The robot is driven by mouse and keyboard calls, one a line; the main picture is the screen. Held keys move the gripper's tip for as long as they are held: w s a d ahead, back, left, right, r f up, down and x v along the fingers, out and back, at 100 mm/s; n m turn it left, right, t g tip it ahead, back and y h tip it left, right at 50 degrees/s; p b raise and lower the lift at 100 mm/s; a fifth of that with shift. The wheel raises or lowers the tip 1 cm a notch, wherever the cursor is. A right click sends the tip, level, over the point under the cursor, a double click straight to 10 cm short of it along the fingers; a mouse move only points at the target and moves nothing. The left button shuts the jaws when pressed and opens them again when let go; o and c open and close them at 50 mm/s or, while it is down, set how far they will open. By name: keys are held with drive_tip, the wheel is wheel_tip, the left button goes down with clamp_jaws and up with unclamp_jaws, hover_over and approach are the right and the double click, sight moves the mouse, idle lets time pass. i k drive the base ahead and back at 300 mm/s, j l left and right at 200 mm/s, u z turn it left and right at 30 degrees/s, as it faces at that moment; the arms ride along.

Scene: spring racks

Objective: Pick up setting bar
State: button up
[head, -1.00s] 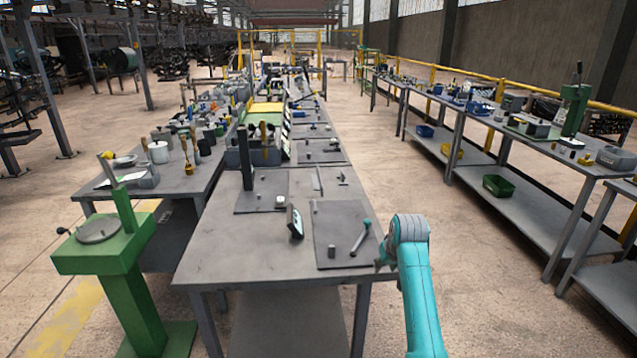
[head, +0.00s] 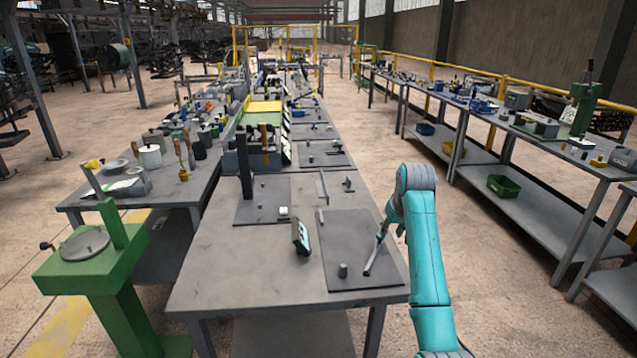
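A dark rod-like bar (head: 375,256) lies slanted on the dark mat (head: 335,282) at the near right of the table (head: 232,260); I take it to be the setting bar. My gripper (head: 387,228), at the end of my teal arm, is at the far upper end of this bar. It is small and partly hidden by the arm, so I cannot tell whether it touches or grips the bar.
A small tilted device with a pale face (head: 300,238) stands left of the mat. A dark upright post (head: 244,167) stands on a second mat. A green pedestal stand (head: 95,260) is at the left. The table's near left surface is clear.

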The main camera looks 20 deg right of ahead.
sight(320, 185)
drive_tip(key=i, duration=1.6)
